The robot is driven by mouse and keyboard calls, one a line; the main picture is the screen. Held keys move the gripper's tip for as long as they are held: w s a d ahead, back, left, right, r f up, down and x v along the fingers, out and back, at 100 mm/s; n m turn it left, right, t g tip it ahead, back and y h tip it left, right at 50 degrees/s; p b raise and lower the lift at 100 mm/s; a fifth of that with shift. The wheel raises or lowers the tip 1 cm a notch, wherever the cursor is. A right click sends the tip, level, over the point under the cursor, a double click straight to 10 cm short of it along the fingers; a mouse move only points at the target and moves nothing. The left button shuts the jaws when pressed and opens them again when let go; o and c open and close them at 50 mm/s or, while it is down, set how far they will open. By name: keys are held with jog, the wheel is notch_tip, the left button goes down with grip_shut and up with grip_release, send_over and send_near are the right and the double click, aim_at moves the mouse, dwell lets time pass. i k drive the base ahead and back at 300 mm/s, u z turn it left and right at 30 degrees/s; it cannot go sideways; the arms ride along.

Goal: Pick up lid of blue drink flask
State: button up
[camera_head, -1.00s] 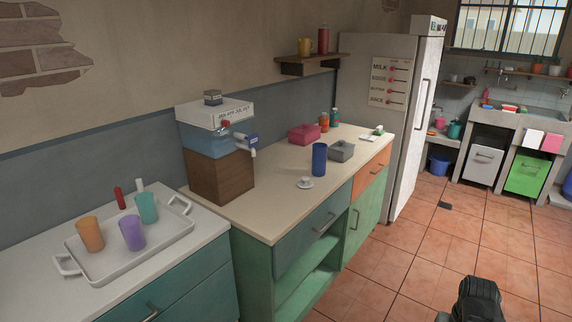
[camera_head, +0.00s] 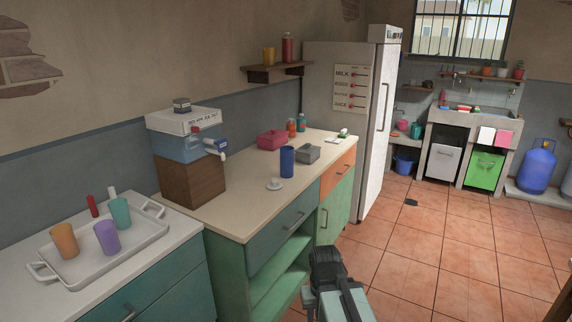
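The blue drink flask (camera_head: 287,162) stands upright on the cream counter. Its top looks uncovered, though it is small at this distance. A small pale lid-like piece with a knob (camera_head: 274,184) lies on the counter just in front and left of the flask, apart from it. I cannot be sure that it is the flask's lid. My arm, with its dark end (camera_head: 326,262), shows at the bottom centre, in front of the counter and well short of the flask. Its fingers cannot be made out, and nothing is seen held.
The cream counter (camera_head: 222,212) also bears a water dispenser (camera_head: 190,143), a pink box (camera_head: 271,140), a grey box (camera_head: 307,153) and small bottles. A tray (camera_head: 75,268) with three cups is at left. A fridge (camera_head: 350,120) stands behind.

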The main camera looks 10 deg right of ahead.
aim_at(274, 185)
jog(key=u, duration=0.05)
jog(key=i, duration=0.95)
jog(key=z, duration=0.05)
